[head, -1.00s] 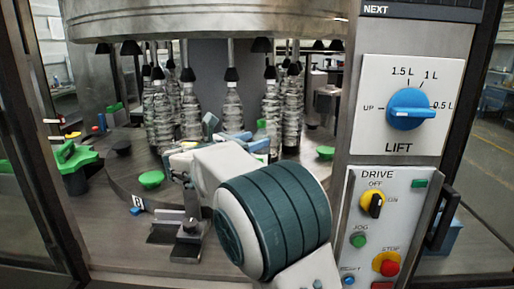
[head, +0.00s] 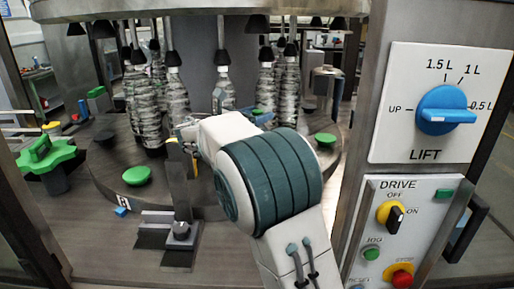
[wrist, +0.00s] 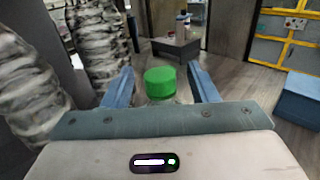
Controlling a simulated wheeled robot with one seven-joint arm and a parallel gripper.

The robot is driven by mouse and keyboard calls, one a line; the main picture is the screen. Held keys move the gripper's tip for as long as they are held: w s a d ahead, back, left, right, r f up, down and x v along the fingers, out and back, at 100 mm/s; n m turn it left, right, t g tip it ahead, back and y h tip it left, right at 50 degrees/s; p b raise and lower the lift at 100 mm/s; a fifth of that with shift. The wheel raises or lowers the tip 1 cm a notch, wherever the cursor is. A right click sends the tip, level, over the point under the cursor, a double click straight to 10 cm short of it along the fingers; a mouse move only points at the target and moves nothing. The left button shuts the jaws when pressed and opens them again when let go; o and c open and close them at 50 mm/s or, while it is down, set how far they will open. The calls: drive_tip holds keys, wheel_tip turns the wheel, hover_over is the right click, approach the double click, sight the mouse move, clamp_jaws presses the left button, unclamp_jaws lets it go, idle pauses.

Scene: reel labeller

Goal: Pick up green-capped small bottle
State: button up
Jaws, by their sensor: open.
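The small bottle's green cap (wrist: 160,82) stands upright in the middle of the wrist view. A little of its clear neck shows below the cap, and the rest is hidden behind my gripper body. My gripper (wrist: 162,86) is open, with one blue finger on each side of the cap and a gap on both sides. In the head view my arm covers most of the bottle and of my gripper.
Large clear ribbed bottles (head: 177,105) hang under black cones close by; they also fill the left of the wrist view (wrist: 98,45). Green knobs (head: 136,176) sit on the round table (head: 107,178). A control panel (head: 405,235) stands at the right.

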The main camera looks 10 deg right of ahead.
drive_tip(key=shift+x, duration=1.2)
clamp_jaws()
drive_tip(key=shift+r, duration=0.15)
